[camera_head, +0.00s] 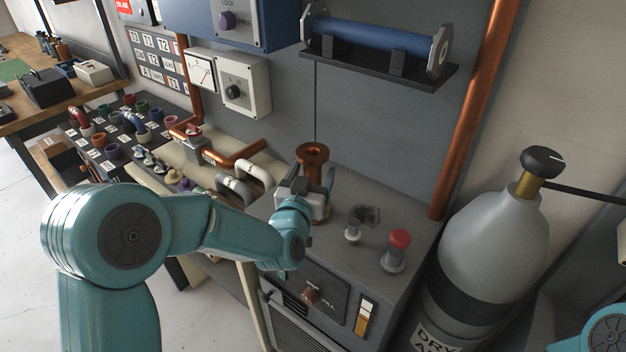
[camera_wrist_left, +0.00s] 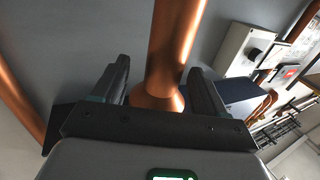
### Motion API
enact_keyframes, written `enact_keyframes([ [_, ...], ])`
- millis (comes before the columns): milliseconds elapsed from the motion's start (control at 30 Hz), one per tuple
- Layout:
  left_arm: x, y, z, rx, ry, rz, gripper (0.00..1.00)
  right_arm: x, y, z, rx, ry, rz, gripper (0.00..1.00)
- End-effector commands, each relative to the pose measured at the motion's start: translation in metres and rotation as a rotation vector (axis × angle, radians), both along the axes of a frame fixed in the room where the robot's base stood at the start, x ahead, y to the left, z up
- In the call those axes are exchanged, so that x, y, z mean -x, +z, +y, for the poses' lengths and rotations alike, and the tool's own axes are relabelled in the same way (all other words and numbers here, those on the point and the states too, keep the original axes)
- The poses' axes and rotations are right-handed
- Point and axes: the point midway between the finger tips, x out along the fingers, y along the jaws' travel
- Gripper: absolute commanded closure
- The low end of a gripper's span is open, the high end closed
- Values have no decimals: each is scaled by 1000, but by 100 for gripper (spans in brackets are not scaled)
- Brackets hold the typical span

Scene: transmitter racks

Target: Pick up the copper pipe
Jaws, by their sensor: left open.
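A short upright copper pipe (camera_head: 314,172) with a flanged top stands on the grey cabinet top, its lower part partly hidden by my gripper. My left gripper (camera_head: 308,196) is at the pipe, low on its near side. In the left wrist view the copper pipe (camera_wrist_left: 176,45) runs between the two dark fingers of the left gripper (camera_wrist_left: 160,85), with a gap on each side. The fingers are open and the pipe's flared end lies close to the palm. My right gripper is out of view.
A red-capped knob (camera_head: 397,247) and a smaller grey knob (camera_head: 353,230) stand right of the pipe. A white bent pipe (camera_head: 256,174) is at left. A tall copper wall pipe (camera_head: 474,112) and a gas cylinder (camera_head: 492,240) are at right. A blue tube (camera_head: 368,38) hangs above.

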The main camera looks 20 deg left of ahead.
Motion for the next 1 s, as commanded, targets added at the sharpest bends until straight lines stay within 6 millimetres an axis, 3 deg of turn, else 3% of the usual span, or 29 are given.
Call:
enact_keyframes([
  [33, -9, 7, 3, 0, 2, 2, 27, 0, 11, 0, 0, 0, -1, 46],
  [200, -33, 5, 5, 0, 1, 1, 27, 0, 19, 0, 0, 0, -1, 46],
  [467, -38, 3, 5, 1, 0, 0, 27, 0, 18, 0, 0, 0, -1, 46],
  [567, -38, 3, 5, 1, 0, 0, 53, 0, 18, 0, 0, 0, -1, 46],
  [700, -38, 3, 5, 1, 0, 0, 99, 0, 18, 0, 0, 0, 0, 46],
  [1000, -38, 11, 5, 0, 0, -7, 100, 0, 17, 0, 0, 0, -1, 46],
])
